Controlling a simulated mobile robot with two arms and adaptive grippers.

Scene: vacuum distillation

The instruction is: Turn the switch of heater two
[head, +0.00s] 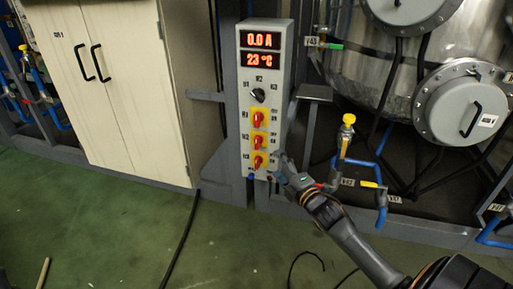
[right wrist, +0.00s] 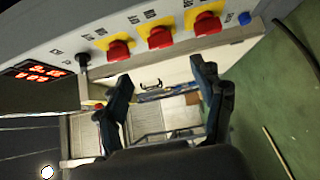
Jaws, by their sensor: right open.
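The grey control box (head: 245,100) carries a column of three red switches on yellow plates. The middle one, beside a label that seems to read H2, is the heater two switch (head: 257,142); it also shows in the right wrist view (right wrist: 160,37) between the other two. My right gripper (head: 279,166) is beside the lower right of the box, close to the lowest switch (head: 257,162). In the right wrist view its two fingers (right wrist: 162,88) are spread with nothing between them, and the switches lie beyond the fingertips. My left gripper is not in view.
A display (head: 260,50) reads 0.0 A and 23 °C, above a black selector knob (head: 258,95). A cream cabinet (head: 120,95) stands left. A metal tank (head: 370,75) and blue pipes with a yellow-topped valve (head: 348,120) are right. The green floor in front is mostly clear.

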